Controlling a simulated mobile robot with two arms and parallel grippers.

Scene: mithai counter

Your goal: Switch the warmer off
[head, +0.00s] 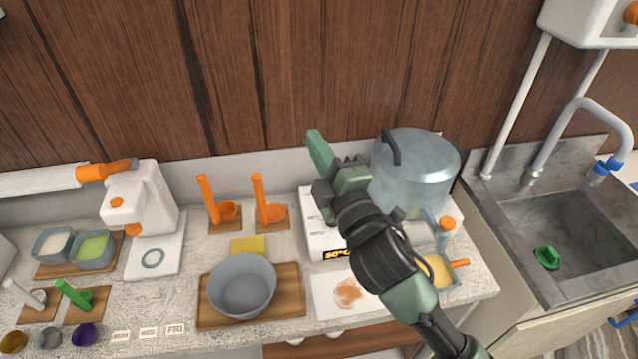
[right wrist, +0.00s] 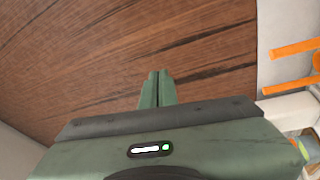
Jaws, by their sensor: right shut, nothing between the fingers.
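The warmer appears to be the low white box (head: 318,238) at the back right of the counter in the head view, with a yellow-on-black label on its front edge. A large steel pot (head: 418,172) stands on its right part. My right gripper (head: 318,148) is above the box's back left, left of the pot, its green fingers pointing to the wall. In the right wrist view the fingers (right wrist: 157,88) are together and empty, with only wooden wall beyond. My right arm hides part of the box's front, and I cannot make out a switch. My left gripper is not in view.
A grey bowl (head: 243,287) on a wooden board (head: 290,312) stands left of the warmer. Two orange ladles (head: 268,210) stand behind it. A small tray of yellow food (head: 440,270) is at the front right. A sink (head: 570,235) is farther right.

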